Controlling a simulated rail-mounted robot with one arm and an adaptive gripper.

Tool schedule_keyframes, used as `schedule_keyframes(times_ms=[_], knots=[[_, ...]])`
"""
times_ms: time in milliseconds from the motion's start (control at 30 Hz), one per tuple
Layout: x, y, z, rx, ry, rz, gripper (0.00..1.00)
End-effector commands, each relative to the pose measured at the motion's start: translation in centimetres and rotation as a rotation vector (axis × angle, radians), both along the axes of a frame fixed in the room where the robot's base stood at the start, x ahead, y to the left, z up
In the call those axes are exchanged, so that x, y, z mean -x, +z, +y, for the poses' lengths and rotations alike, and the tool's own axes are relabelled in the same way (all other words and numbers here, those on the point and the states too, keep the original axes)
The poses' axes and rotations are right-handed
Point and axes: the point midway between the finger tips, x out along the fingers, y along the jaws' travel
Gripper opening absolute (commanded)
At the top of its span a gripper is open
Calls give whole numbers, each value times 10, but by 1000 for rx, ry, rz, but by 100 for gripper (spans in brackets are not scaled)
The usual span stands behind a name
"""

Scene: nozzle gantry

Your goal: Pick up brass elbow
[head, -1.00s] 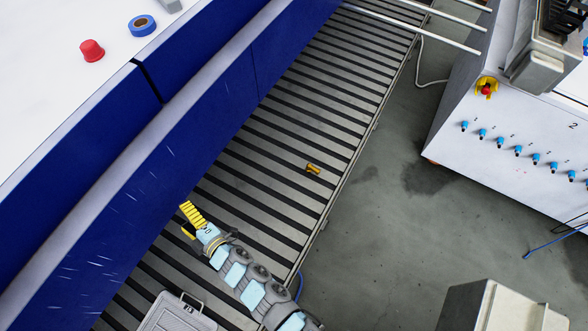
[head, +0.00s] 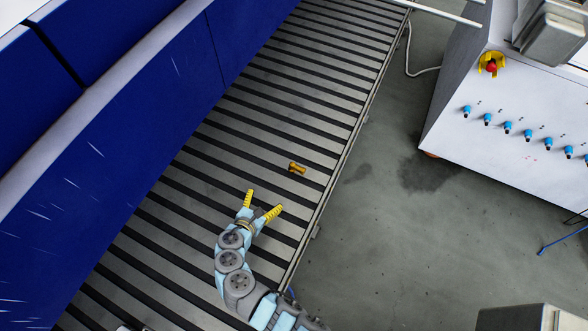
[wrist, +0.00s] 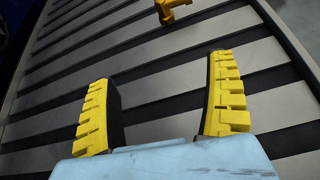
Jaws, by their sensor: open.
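The brass elbow (head: 297,168) is a small golden-brown fitting lying on the slats of the roller conveyor (head: 270,107), near its right side. In the wrist view the brass elbow (wrist: 172,10) shows at the top edge, partly cut off, beyond the fingertips and between their lines. My gripper (head: 262,203) has yellow ridged fingers spread apart with nothing between them. It is short of the elbow, below and to the left of it in the head view. In the wrist view my gripper (wrist: 158,75) is open over bare slats.
A tall blue panel wall (head: 130,120) runs along the conveyor's left side. The conveyor's right rail (head: 345,147) borders grey floor. A white cabinet (head: 510,130) with blue knobs and a red button stands at the right. The slats around the elbow are clear.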

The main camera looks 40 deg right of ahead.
Motion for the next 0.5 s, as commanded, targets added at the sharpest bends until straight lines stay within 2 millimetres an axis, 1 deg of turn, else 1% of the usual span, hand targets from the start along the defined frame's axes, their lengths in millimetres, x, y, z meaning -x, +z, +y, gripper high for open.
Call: schedule_keyframes(times_ms=[33, 100, 200, 367, 500], knots=[[5, -5, -6, 32, -23, 25, 87], [12, -2, -14, 70, -55, 57, 87], [19, 1, -20, 99, -84, 85, 87], [18, -2, -33, 109, -95, 93, 87], [14, -14, -55, 108, -98, 96, 87]])
